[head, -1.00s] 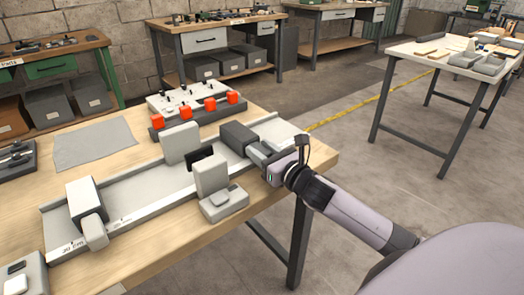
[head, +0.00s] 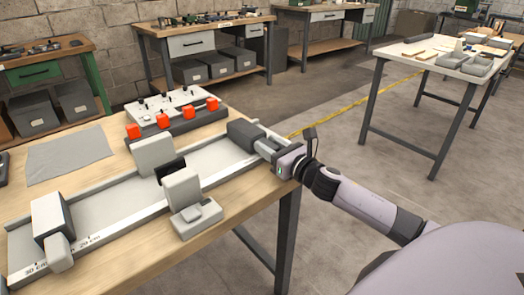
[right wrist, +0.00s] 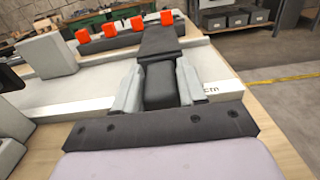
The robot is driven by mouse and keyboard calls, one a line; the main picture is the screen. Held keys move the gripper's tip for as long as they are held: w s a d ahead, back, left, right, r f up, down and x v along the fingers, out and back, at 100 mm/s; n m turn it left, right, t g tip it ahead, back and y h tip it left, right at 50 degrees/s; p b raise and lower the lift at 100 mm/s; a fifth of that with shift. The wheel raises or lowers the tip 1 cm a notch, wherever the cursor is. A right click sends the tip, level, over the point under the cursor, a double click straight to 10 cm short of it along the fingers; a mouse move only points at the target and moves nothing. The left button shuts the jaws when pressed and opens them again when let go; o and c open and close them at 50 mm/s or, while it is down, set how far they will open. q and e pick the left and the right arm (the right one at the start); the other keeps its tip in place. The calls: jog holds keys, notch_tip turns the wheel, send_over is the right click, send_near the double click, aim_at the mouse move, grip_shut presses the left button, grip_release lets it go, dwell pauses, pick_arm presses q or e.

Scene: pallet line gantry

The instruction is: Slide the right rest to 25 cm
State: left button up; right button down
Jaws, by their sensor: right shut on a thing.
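The right rest (head: 243,134) is a dark grey block near the far right end of a long pale track (head: 112,212). My right gripper (head: 273,150) is shut on the rest's dark grip. In the right wrist view, the grip (right wrist: 160,86) sits between the two pale fingers, with the dark rest (right wrist: 160,42) beyond it. The left rest (head: 47,216) stands at the near left end, beside printed marks that read 30 cm and 20 cm. In the right wrist view, the mark at the right rest is partly hidden; only "cm" is readable. My left gripper is out of view.
Two upright pale blocks (head: 153,154) (head: 182,186) flank the track's middle, with a dark pad (head: 170,169) between them. Behind stands a dark rack with several orange blocks (head: 189,112). A grey mat (head: 68,155) lies at the left. Floor is open right of the bench.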

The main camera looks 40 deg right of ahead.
dwell(0.3)
jog(key=c, duration=0.7)
grip_release()
jog(key=shift+s, duration=0.1)
jog(key=shift+s+d, duration=0.15)
jog(key=shift+s, duration=1.6)
jog(key=shift+s+d, duration=0.15)
jog(key=shift+s, duration=1.6)
